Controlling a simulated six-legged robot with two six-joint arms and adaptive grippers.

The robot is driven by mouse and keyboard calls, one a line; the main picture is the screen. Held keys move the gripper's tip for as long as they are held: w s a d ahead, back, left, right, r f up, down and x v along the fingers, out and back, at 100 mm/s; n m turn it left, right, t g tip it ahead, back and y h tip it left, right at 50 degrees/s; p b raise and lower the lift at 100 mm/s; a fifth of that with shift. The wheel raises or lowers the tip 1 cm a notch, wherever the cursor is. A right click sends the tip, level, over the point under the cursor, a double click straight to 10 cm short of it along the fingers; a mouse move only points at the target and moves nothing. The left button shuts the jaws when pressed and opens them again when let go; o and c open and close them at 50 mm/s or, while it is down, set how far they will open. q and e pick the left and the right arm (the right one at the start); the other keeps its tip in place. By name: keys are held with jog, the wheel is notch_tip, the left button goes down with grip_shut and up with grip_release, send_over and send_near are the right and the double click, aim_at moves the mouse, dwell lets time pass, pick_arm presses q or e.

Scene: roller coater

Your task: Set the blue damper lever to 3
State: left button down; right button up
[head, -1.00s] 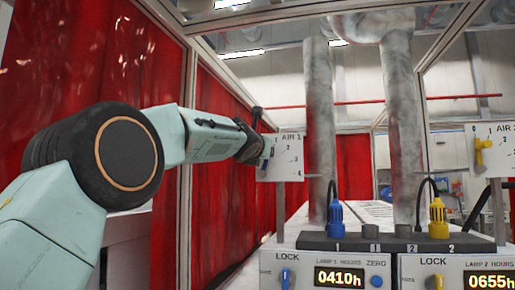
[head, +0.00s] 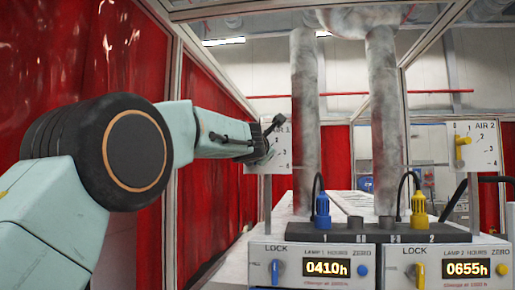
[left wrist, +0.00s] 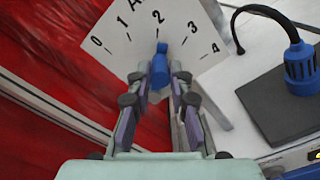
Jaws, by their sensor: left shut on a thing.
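The blue damper lever (left wrist: 160,64) is on the white AIR 1 scale plate (left wrist: 133,42), marked 0 to 4, in the left wrist view. The lever points up close to the 2. My left gripper (left wrist: 158,82) has one finger on each side of the lever and is shut on it. In the head view my left gripper (head: 268,142) is at the AIR 1 plate (head: 282,160) and hides much of its left part, with the lever not clearly visible there. My right gripper is in no view.
A yellow lever (head: 462,141) is on the AIR 2 plate (head: 486,148) at right. Below stand the lamp 1 panel (head: 290,250) and lamp 2 panel (head: 445,250), with a blue plug (head: 321,207) and yellow plug (head: 418,212) above. A red curtain (head: 60,60) lines the left.

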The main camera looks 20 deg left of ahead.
pick_arm(q)
jog(key=shift+w+d+f+m, duration=0.1)
jog(key=shift+d+f+m, duration=0.25)
jog(key=shift+m, duration=0.45)
jog(key=shift+d+f+m, duration=0.15)
jog(key=shift+f+m, duration=0.3)
jog(key=shift+m, duration=0.35)
jog(key=shift+f, duration=0.1)
jog(key=c, duration=1.2)
grip_release()
jog(key=v, duration=1.2)
